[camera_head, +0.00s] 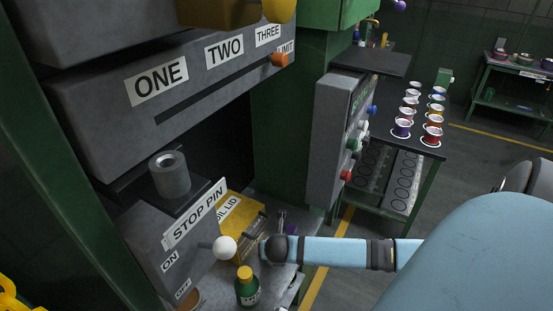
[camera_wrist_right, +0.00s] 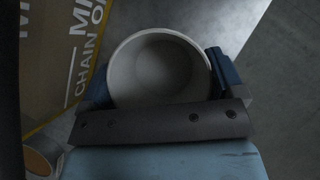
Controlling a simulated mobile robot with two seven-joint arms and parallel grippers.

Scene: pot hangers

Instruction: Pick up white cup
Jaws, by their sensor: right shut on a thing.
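The white cup (camera_wrist_right: 160,72) is in the right wrist view, seen from above with its round mouth open and its inside empty. My right gripper (camera_wrist_right: 158,88) is shut on it, with one dark blue finger on each side of its wall. In the head view my light blue right arm reaches in from the right, and its dark wrist is low over the grey surface (camera_head: 262,289). I cannot make out the cup in the head view. My left gripper is not in view.
A cardboard box (camera_wrist_right: 52,60) stands close left of the cup. A white lever knob (camera_head: 224,247) and a green bottle with a yellow cap (camera_head: 247,289) are near my wrist. A grey button panel (camera_head: 335,140) and a table of coloured cups (camera_head: 404,128) stand to the right.

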